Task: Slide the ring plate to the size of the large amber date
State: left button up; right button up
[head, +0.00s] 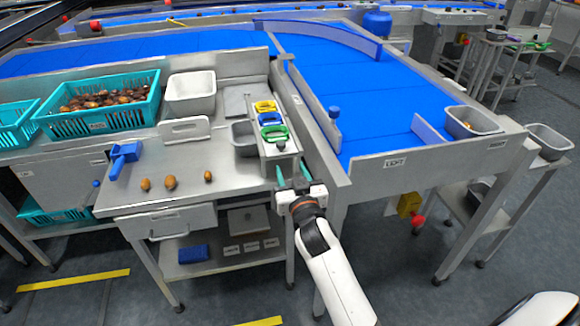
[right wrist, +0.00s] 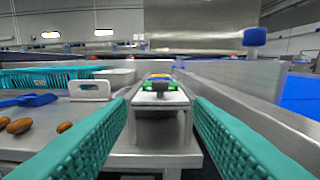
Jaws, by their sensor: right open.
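Three brown to amber dates lie on the steel bench: a left one (head: 146,184), a middle one (head: 170,182) and a right one (head: 208,176). I cannot tell surely which is the large amber one. The sizing gauge stands at the bench's right edge, with yellow (head: 264,107), blue (head: 270,119) and green (head: 275,132) ring sections in a row. A dark knob (head: 281,146) sits at its near end and shows in the right wrist view (right wrist: 160,88). My right gripper (head: 293,178) is open, its teal fingers apart, facing the gauge's near end. My left gripper is out of view.
A teal crate of dates (head: 100,122) and a white bin (head: 190,92) stand behind the dates. A blue scoop-like tool (head: 124,155) lies at left. A grey tub (head: 244,138) sits beside the gauge. A raised steel rail (head: 320,150) and blue conveyor (head: 370,100) border it on the right.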

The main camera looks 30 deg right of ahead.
aim_at(282, 148)
jog(key=x, duration=1)
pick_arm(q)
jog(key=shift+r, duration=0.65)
